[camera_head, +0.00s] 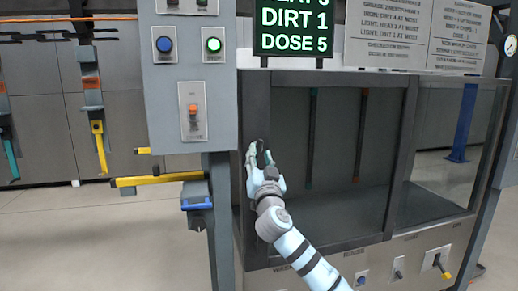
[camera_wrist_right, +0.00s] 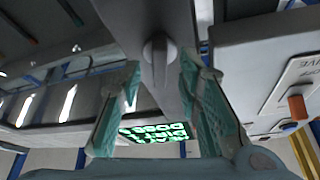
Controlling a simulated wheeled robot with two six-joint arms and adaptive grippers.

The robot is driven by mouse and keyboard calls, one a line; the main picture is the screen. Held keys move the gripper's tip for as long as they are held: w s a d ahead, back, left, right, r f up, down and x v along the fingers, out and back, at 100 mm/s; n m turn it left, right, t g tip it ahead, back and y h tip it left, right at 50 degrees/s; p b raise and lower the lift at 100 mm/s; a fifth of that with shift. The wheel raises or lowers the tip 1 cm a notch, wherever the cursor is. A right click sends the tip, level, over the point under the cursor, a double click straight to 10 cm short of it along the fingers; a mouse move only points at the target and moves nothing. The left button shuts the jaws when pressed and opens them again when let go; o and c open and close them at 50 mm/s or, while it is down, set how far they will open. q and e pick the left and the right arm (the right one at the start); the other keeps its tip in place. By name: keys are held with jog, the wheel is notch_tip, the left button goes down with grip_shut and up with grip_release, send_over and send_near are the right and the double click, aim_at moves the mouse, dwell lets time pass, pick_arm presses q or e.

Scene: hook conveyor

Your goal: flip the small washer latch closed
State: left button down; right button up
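The washer is a dark-framed cabinet (camera_head: 340,205) with glass-like panels in the head view. In the right wrist view a small grey latch (camera_wrist_right: 155,60) sits on the cabinet's frame post, pointing down the picture. My right gripper (camera_head: 265,158) is at the washer's left post in the head view. In the right wrist view its two teal fingers are spread, with the latch showing in the gap between the fingertips (camera_wrist_right: 160,68). I cannot tell whether a finger touches it. In the head view the gripper hides the latch area. My left gripper is not in view.
A green-lettered sign (camera_head: 293,28) is above the washer. Small switches line the lower panel (camera_head: 398,267).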

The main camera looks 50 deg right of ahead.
jog(key=shift+x, duration=0.85)
jog(key=shift+w, duration=0.15)
grip_shut()
jog(key=n+b, duration=0.1)
jog(key=n+y, duration=0.1)
jog(key=shift+d+f+n+t+b, duration=0.1)
jog(key=shift+f+n+t+b, duration=0.1)
jog(key=shift+n+t+b, duration=0.15)
jog(key=n+t+y, duration=0.1)
jog(key=n, duration=0.1)
jog(key=shift+r+n, duration=0.15)
jog(key=shift+n, duration=0.2)
grip_release()
